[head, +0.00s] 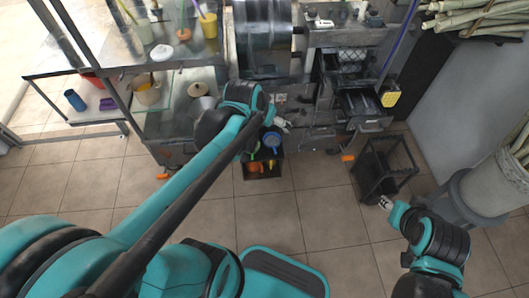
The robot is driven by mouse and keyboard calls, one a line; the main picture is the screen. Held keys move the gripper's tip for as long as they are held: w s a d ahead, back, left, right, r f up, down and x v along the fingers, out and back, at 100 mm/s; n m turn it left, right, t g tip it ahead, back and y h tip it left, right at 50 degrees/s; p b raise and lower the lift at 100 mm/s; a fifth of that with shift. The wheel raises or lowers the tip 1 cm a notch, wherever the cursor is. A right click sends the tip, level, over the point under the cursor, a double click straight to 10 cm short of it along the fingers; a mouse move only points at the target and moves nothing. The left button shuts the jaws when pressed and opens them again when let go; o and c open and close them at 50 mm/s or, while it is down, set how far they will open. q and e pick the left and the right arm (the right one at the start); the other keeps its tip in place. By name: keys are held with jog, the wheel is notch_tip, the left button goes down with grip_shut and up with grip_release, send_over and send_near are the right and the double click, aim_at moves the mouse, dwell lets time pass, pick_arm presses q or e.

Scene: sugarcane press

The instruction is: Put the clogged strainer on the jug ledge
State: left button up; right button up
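My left gripper (283,124) is in front of the press, above a dark floor crate (262,171). Its fingers are small and partly hidden by my arm, so I cannot tell if they are open or hold anything. A round blue-rimmed thing (272,140) is just below it, over the crate; it may be the strainer, but it is too small to tell, and I cannot see whether it touches the gripper. I cannot clearly make out the jug or its ledge. My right gripper (385,203) is low at the right, near a black open-framed stand; its fingers are too small to read.
The metal press (264,40) stands at the back centre. The black stand (384,170) and a bin of cane (497,185) are right. The tiled floor between is mostly clear.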

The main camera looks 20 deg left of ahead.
pick_arm(q)
jog(key=s+d+t, duration=0.1)
jog(key=s+d, duration=0.3)
jog(key=s, duration=0.7)
jog(key=shift+s+d+r+n, duration=0.2)
jog(key=shift+s+r+n, duration=0.1)
jog(key=shift+r, duration=0.1)
